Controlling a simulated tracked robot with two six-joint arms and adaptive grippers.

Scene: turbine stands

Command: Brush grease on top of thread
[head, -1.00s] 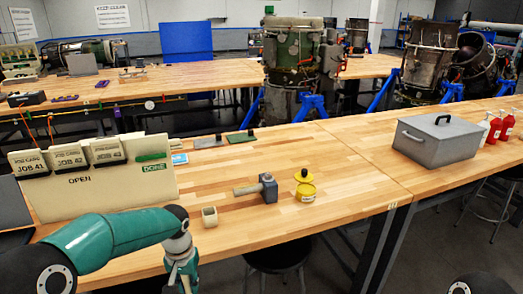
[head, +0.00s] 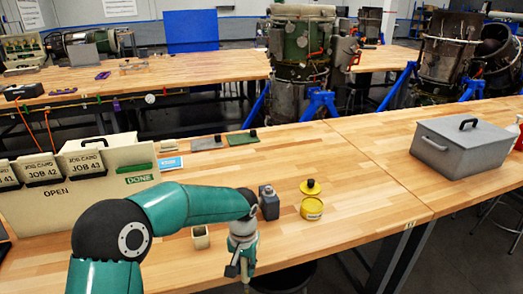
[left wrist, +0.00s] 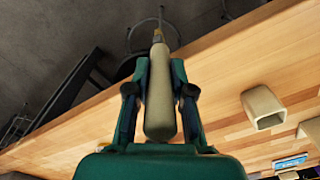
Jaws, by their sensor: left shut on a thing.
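My left gripper (head: 242,266) hangs in front of the near bench edge, left of and nearer than the yellow grease tin (head: 312,209). In the left wrist view its fingers (left wrist: 160,72) are shut on a brush with a pale beige handle (left wrist: 159,105). The brush's far end points to the top of that view, over the floor. A yellow lid with a black knob (head: 310,187) lies just behind the tin. I cannot make out a thread in either view. My right gripper is not in view.
A small beige cup (head: 200,238) stands left of my gripper; it also shows in the left wrist view (left wrist: 263,107). A grey box (head: 461,148) is at right. Turbine stands (head: 303,80) stand behind the bench.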

